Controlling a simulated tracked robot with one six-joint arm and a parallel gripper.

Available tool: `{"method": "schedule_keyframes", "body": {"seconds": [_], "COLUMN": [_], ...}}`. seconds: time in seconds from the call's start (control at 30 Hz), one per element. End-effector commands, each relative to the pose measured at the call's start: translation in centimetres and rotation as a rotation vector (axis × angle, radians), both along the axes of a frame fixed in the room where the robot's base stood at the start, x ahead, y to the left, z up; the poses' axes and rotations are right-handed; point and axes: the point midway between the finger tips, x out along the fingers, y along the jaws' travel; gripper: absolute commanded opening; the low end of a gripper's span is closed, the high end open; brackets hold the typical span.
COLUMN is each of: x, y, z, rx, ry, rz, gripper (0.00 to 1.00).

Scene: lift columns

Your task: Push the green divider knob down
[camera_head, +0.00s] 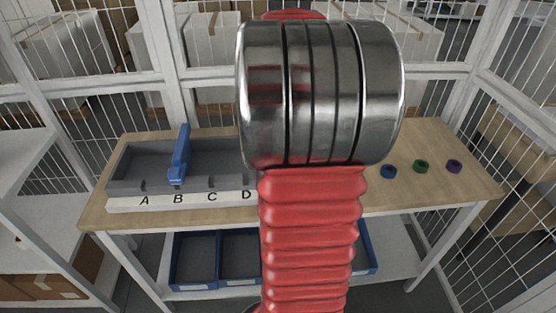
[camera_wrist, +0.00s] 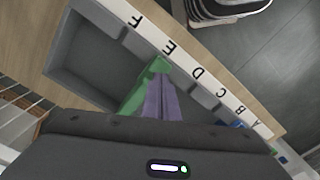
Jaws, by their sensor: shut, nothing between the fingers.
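The green divider (camera_wrist: 135,97) stands in the grey box in the wrist view. Its knob (camera_wrist: 159,65) is at the box's lettered side, close to the letter E. My gripper (camera_wrist: 160,79) shows as two purple-grey fingers held together, empty. The fingertips are right beside the green knob and overlap it in the picture; I cannot tell whether they touch. In the head view my arm hides the green divider and my gripper.
The grey box (camera_head: 147,163) lies on a wooden table (camera_head: 425,190) with a white letter strip (camera_head: 160,201). A blue divider (camera_head: 181,156) stands near B. Blue (camera_head: 388,172), green (camera_head: 420,166) and purple (camera_head: 453,166) rings lie at right. Blue bins (camera_head: 195,262) sit below.

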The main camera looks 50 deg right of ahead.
Motion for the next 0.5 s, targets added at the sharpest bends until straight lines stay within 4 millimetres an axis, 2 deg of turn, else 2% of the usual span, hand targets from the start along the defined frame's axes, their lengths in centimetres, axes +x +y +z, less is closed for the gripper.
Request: {"method": "schedule_keyframes", "body": {"seconds": [0.5], "x": [0.0], "y": [0.0], "z": [3.7], "rx": [-0.001], "ry": [-0.001], "rz": [0.000], "gripper": [0.00]}}
